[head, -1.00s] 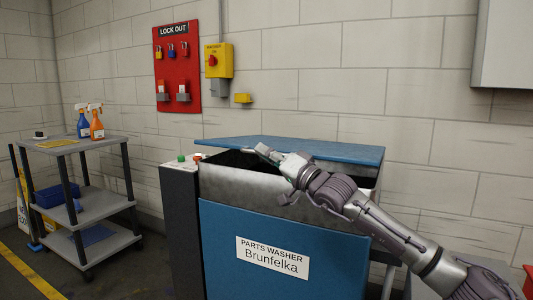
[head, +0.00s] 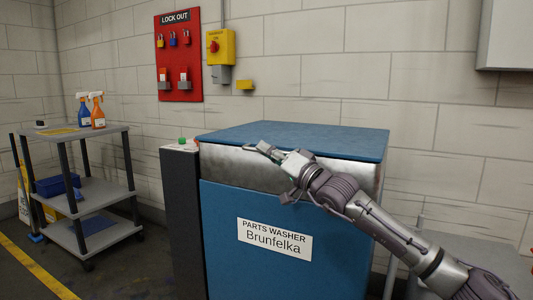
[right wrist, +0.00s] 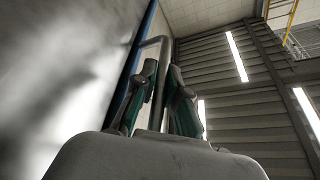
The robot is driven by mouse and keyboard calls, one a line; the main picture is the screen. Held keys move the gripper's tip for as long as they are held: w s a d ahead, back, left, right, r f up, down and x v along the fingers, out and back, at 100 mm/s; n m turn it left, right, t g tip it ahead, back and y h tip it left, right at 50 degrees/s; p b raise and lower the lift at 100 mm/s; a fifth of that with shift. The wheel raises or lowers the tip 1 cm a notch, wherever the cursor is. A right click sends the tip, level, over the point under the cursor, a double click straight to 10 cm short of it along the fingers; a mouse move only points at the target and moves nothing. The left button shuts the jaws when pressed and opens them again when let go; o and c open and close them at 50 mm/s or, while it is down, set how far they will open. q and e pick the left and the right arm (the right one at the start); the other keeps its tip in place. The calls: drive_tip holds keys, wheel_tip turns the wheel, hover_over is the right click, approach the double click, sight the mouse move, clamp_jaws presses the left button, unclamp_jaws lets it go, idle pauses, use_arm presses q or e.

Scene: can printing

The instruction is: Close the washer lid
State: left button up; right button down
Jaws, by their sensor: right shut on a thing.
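The parts washer (head: 232,210) has a blue body with a white name label on its front. Its blue lid (head: 310,138) lies over the top, above a silver front band, and no dark opening shows under it. My right gripper (head: 264,152) is at the lid's front edge, left of its middle. In the right wrist view, my right gripper (right wrist: 163,98) is shut on a metal bar handle (right wrist: 155,42), beside a shiny metal face. My left gripper is not in view.
A grey shelf cart (head: 92,187) with blue and orange spray bottles (head: 97,112) stands at the left. A dark side cabinet (head: 180,220) with a green button adjoins the washer. A red lock-out board (head: 180,58) hangs on the wall behind.

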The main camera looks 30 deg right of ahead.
drive_tip(key=shift+w+a+f, duration=0.1)
drive_tip(key=shift+a+f, duration=0.1)
drive_tip(key=shift+f, duration=0.55)
drive_tip(key=c, duration=1.5)
unclamp_jaws()
drive_tip(key=shift+d, duration=0.15)
drive_tip(key=shift+r, duration=0.2)
drive_tip(key=shift+r, duration=0.1)
drive_tip(key=shift+d, duration=0.1)
drive_tip(key=shift+v, duration=6.05)
drive_tip(key=shift+r, duration=0.1)
